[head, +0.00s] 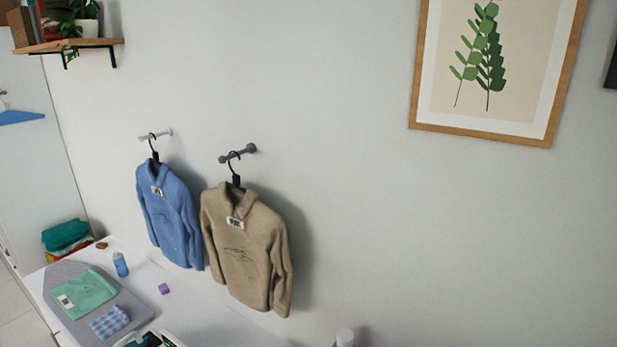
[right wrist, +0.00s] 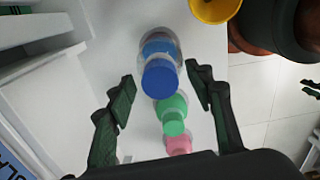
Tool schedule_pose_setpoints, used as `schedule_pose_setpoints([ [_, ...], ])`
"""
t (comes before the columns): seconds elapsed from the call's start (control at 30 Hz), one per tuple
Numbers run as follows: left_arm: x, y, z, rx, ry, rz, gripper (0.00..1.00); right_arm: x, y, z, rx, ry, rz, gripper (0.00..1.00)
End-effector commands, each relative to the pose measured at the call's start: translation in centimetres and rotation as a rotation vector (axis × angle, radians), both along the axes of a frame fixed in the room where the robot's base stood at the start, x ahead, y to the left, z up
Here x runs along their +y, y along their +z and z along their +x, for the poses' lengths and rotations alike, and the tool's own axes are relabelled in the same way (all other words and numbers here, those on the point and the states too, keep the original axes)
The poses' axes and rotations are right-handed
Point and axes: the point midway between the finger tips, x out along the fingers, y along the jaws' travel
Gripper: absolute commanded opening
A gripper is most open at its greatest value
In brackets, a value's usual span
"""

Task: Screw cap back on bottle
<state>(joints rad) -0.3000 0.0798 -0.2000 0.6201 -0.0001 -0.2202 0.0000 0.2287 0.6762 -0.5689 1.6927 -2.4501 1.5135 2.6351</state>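In the right wrist view, a clear bottle with a blue cap (right wrist: 160,77) stands on a white surface, seen from above. My right gripper (right wrist: 158,92) is open and empty, with its dark fingers apart on either side of the bottles. I cannot tell from this angle how tightly the blue cap sits. A green-capped bottle (right wrist: 173,122) and a pink-capped one (right wrist: 180,143) stand in a row with it, toward the gripper's palm. Dark finger-like parts at the right edge may be my left gripper (right wrist: 298,84). Neither gripper shows in the head view.
In the head view, a blue bottle (head: 120,264) stands beside an ironing board (head: 70,272) with folded cloths. Blue (head: 170,215) and beige (head: 240,250) jackets hang on wall pegs. A pale round-topped item (head: 345,337) shows at the bottom. A yellow container (right wrist: 213,8) is at the wrist view's top.

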Motion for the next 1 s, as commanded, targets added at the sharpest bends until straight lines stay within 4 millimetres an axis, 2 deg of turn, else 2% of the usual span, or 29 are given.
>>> schedule_pose_setpoints([
  [0.17,0.0,0.0,0.0,0.000,0.000,0.000,0.25,0.0,0.0,0.0,0.000,0.001,0.000,0.49],
  [0.3,0.0,0.0,0.0,0.000,0.000,0.000,0.25,0.0,0.0,0.0,0.000,0.002,0.000,0.57],
  [0.57,0.0,0.1,0.0,0.000,0.000,0.000,0.25,0.0,0.2,0.0,0.000,0.002,0.000,0.57],
  [0.93,0.0,2.7,0.1,-0.001,0.000,0.000,0.25,0.0,3.0,0.0,0.000,0.002,0.000,0.57],
  [1.0,0.0,2.6,0.1,-0.001,0.000,0.000,0.25,0.0,3.4,0.1,-0.001,0.002,0.000,0.57],
])
